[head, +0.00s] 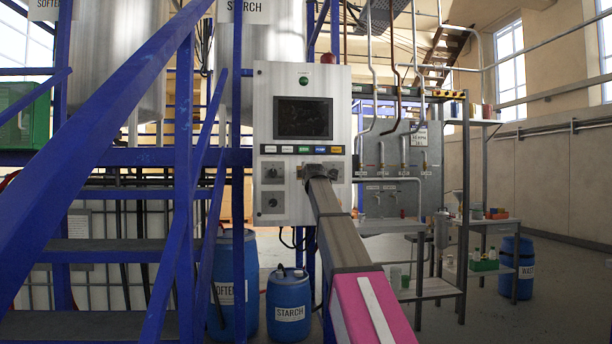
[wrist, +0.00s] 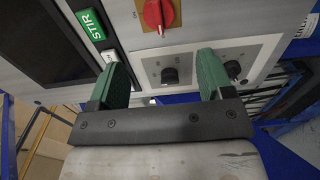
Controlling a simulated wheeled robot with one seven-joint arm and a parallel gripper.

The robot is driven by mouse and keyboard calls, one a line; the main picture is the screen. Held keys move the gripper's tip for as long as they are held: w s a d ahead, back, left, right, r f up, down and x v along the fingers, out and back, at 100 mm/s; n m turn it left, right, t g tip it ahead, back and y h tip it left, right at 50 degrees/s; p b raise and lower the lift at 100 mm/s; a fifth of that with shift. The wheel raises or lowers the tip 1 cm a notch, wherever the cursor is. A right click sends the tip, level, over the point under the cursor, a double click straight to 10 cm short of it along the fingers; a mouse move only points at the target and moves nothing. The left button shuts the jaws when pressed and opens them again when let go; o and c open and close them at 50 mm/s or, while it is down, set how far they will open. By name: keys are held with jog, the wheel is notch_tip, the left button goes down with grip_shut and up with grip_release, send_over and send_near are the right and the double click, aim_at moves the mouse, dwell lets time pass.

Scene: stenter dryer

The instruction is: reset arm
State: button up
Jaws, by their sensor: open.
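My arm reaches out to the grey control panel (head: 265,100). My gripper (wrist: 162,80) is open and empty, with its two green fingers apart in front of the panel face. A black knob (wrist: 170,75) on a light plate shows between the fingers. A second black knob (wrist: 233,69) is beside the right finger. A red rotary switch (wrist: 158,13) is above them, clear of the fingers. A green STIR label (wrist: 90,23) is at upper left. In the head view the gripper is small at the panel's lower right, and I cannot tell whether it touches anything.
Blue stair rails (head: 100,130) stand close on the left. A blue STARCH drum (head: 289,300) is on the floor below the panel. A shelf bench (head: 425,290) with bottles and pipes is at right. The floor beyond the bench looks open.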

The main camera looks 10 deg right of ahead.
dwell(0.3)
jog(key=s+f+m+g, duration=0.3)
jog(key=s+f, duration=0.2)
jog(key=f, duration=1.1)
jog(key=s+f+m+g, duration=0.3)
jog(key=s+f, duration=0.2)
jog(key=f, duration=1.1)
jog(key=s+f+m+g, duration=0.3)
jog(key=s+f, duration=0.2)
jog(key=f, duration=1)
jog(key=s+f+m+g, duration=0.9)
jog(key=s+f, duration=1.8)
jog(key=s, duration=0.4)
jog(key=shift+s+d, duration=0.25)
